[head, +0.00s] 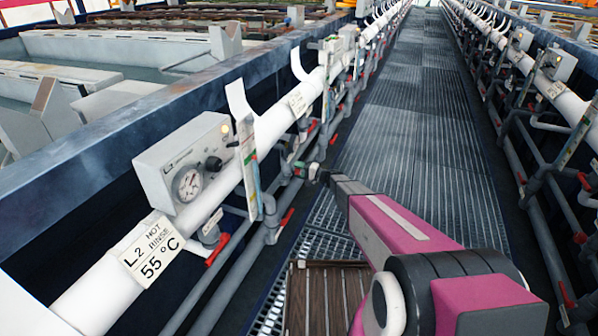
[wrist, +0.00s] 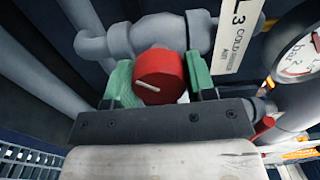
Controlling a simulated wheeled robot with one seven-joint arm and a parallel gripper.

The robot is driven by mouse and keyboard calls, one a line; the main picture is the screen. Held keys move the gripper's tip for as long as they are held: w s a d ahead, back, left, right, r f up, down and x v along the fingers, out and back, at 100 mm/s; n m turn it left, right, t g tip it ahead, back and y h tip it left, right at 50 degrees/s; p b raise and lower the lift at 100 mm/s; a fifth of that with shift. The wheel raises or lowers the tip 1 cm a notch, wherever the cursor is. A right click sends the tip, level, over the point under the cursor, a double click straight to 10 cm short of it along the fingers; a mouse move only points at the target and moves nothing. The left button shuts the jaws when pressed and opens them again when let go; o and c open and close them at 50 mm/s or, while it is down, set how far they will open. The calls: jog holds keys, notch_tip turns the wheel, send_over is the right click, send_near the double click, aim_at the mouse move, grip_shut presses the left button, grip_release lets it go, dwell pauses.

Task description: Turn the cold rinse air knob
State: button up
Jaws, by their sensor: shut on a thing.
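In the wrist view a round red knob (wrist: 159,76) with a pale line across its face sits on a grey pipe valve (wrist: 135,32). A label beside it (wrist: 238,36) reads "L3 COLD RINSE AIR" in part; its small print is hard to read. My gripper (wrist: 160,82) has its green fingers on the left and right sides of the knob, shut on it. In the head view my gripper (head: 313,172) is small and reaches the pipes on the left side of the walkway; the knob cannot be made out there.
A pressure gauge (wrist: 298,52) is close to the right of the knob. In the head view a gauge box (head: 185,160) and an "L2 HOT RINSE 55 °C" sign (head: 150,250) are nearer, on the left. Red-handled valves (head: 218,250) line the pipes. The grated walkway (head: 430,120) is clear ahead.

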dwell(0.3)
jog(key=o, duration=0.9)
jog(key=shift+d, duration=0.15)
jog(key=v, duration=1)
jog(key=shift+s+d, duration=0.15)
jog(key=shift+d, duration=0.1)
jog(key=shift+s, duration=0.1)
